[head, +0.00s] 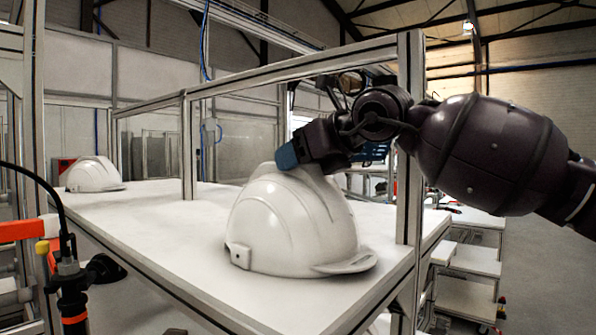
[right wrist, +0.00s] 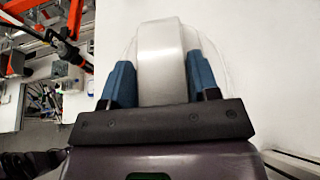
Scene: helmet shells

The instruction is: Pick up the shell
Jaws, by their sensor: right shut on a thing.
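A white helmet shell (head: 289,225) sits near the front right corner of the white table, its brim toward the right. My right gripper (head: 287,158) comes in from the right and is at the top of this shell. In the right wrist view, its two blue fingers (right wrist: 162,84) stand on either side of the shell's raised ridge (right wrist: 161,62) and are shut on it. The shell's base appears to rest on the table in the head view. A second white shell (head: 93,174) sits at the far left of the table, apart from my gripper. My left gripper is not in view.
Another post (head: 187,145) stands farther back. The tabletop between the two shells is clear.

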